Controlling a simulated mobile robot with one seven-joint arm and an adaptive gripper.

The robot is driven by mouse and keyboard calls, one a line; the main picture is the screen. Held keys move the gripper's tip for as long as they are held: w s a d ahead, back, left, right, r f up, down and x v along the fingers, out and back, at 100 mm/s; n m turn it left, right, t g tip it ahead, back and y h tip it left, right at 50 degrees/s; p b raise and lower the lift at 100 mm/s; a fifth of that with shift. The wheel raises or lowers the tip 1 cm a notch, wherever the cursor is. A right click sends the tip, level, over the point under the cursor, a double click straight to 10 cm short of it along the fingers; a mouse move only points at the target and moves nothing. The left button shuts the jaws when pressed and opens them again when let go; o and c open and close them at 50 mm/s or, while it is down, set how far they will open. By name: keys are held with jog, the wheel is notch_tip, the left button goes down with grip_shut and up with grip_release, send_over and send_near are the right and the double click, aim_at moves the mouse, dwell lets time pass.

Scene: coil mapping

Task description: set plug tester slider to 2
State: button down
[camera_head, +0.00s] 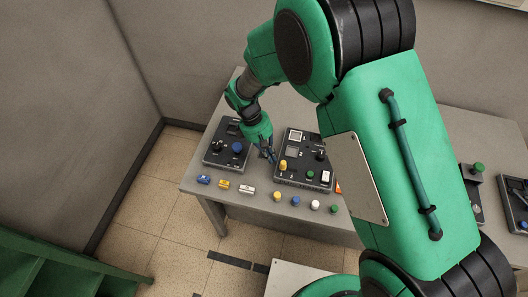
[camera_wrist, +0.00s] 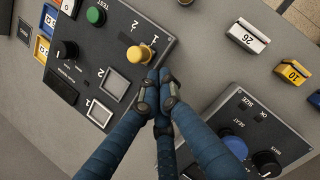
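A dark box (camera_wrist: 125,22) carries a yellow knob (camera_wrist: 140,53), a green button marked TEST (camera_wrist: 95,15), a black knob (camera_wrist: 65,50) and two square windows. The numbers 1 and 2 are printed near the yellow knob. In the head view this box (camera_head: 288,181) lies on the table with its yellow knob (camera_head: 283,166) near the left side. My gripper (camera_wrist: 160,74) has its blue fingertips together just beside the yellow knob, over the box's edge. In the head view my gripper (camera_head: 271,158) is at the box's left side. I cannot tell whether it touches the knob. The fingers hide part of the box edge.
A second dark box (camera_head: 222,150) with a blue knob (camera_head: 237,147) stands left on the grey table (camera_head: 192,181). Several small coloured blocks and knobs line the table's front edge. Another device (camera_head: 470,210) stands far right. My upper arm covers the middle right.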

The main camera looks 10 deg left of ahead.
aim_at(284, 161)
jog(key=shift+s+d, duration=0.15)
jog(key=shift+d, duration=0.3)
jog(key=shift+d, duration=0.1)
jog(key=d+p, duration=0.1)
jog(key=d, duration=0.3)
jog(key=shift+d, duration=0.25)
jog(key=shift+a, duration=0.15)
